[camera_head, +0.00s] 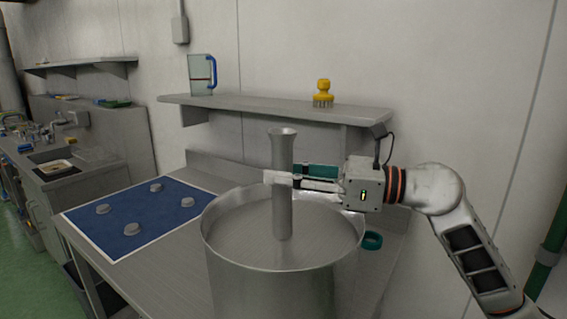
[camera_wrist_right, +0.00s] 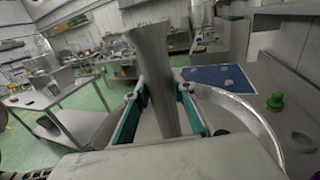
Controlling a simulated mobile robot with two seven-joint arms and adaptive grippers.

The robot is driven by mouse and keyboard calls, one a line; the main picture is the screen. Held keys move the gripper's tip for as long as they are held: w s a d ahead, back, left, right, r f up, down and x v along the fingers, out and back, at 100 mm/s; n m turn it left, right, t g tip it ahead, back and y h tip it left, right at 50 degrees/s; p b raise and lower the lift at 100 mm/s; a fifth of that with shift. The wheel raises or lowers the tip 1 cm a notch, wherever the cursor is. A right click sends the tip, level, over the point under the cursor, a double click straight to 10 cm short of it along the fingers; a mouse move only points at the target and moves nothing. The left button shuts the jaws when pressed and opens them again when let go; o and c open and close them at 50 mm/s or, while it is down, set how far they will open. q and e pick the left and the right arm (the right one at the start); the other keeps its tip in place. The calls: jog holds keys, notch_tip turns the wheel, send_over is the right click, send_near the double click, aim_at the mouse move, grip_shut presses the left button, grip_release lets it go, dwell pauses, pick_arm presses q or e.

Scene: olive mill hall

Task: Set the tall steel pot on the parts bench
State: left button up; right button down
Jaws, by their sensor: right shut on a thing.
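The tall steel pot (camera_head: 282,165), slender with a flared rim, is upright in the head view. My right gripper (camera_head: 281,180), coming in from the right, is shut around its upper body. The wrist view shows the pot (camera_wrist_right: 155,75) between the teal-padded fingers of my right gripper (camera_wrist_right: 160,108). The pot's lower end shows within the rim of a wide steel drum (camera_head: 212,245); I cannot tell whether it touches the surface inside. The parts bench (camera_head: 165,290) lies behind and left of the drum. My left gripper is not in view.
A blue mat (camera_head: 140,220) with several grey knobs covers the bench's left part. A wall shelf (camera_head: 260,108) above the bench holds a clear jug (camera_head: 201,75) and a yellow brush (camera_head: 323,88). Bare bench shows between mat and drum.

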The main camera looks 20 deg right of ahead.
aim_at(284, 193)
notch_tip(284, 193, down, 3)
jog(key=shift+f, duration=0.15)
jog(key=shift+b, duration=0.3)
jog(key=shift+f, duration=0.2)
jog(key=c, duration=1.7)
grip_release()
